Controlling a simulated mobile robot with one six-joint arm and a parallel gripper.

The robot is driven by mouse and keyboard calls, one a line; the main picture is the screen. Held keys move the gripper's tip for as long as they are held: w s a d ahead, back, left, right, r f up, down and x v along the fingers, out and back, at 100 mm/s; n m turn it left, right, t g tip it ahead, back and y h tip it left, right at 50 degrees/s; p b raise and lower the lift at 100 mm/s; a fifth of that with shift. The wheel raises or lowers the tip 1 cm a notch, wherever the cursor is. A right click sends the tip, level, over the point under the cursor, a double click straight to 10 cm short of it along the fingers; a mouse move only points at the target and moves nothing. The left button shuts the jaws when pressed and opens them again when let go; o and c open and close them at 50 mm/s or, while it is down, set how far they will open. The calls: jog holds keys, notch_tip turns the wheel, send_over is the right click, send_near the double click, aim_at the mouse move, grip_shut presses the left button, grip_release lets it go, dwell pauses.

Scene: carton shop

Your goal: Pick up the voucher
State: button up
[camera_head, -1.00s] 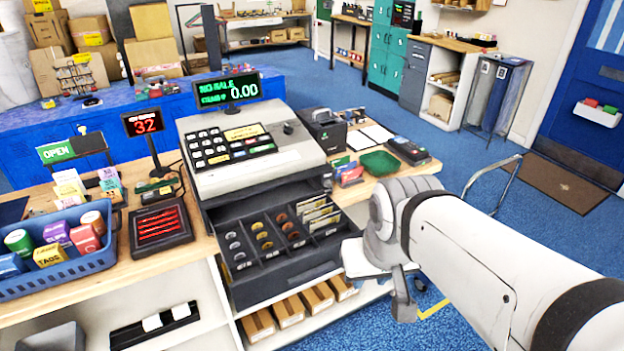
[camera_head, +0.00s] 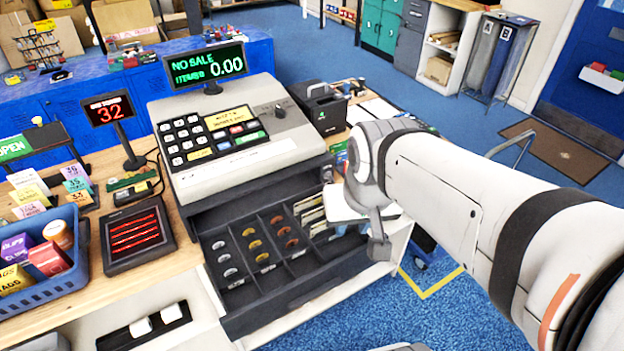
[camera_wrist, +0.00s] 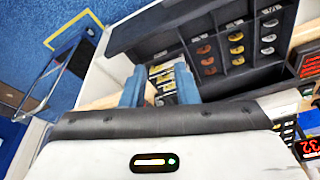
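The till's open drawer (camera_head: 262,292) has coin compartments and, at its right side, slots with several paper slips (camera_head: 312,213). The slips also show in the wrist view (camera_wrist: 164,80), pale with yellow and dark marks. I cannot tell which slip is the voucher. My gripper (camera_wrist: 160,76) is open, with its two blue fingers apart on either side of the slips as seen in the wrist view. Whether the fingers reach down to the slips cannot be told. In the head view my wrist partly hides the drawer's right end.
The till (camera_head: 235,140) stands above the drawer. Blue floor (camera_head: 330,325) is clear in front of the counter.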

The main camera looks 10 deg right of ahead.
jog(key=w+f+m+g+b, duration=0.25)
jog(key=w+f+m, duration=0.55)
jog(key=w+m, duration=0.5)
jog(key=shift+t, duration=0.35)
jog(key=f, duration=0.7)
jog(key=shift+w+a+f+p, duration=0.15)
jog(key=shift+w+f+p, duration=0.15)
jog(key=shift+w, duration=0.1)
grip_shut()
